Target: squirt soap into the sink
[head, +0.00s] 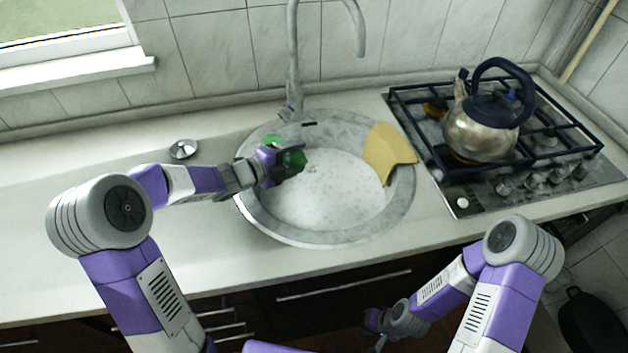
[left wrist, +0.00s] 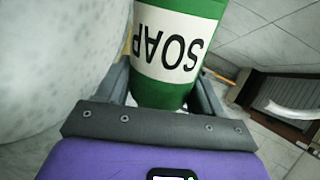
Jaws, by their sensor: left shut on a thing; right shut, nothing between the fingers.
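A green soap bottle (head: 292,158) with a white label is held by my left gripper (head: 284,163) over the left part of the round sink (head: 398,205). In the left wrist view the bottle (left wrist: 178,97) fills the middle, its label "SOAP" reading upside down between the fingers. My left gripper (left wrist: 165,92) is shut on it. Whitish, speckled material covers the sink's bottom. My right gripper (head: 377,335) is low in front of the counter, partly hidden, shut and empty. The bottle's nozzle is not clear.
A tan board or cloth (head: 388,153) lies over the sink's right rim. A faucet (head: 293,70) rises behind the sink. A kettle (head: 482,125) stands on the stove (head: 465,203) at right. A small metal drain piece (head: 184,149) lies left. The left counter is mostly clear.

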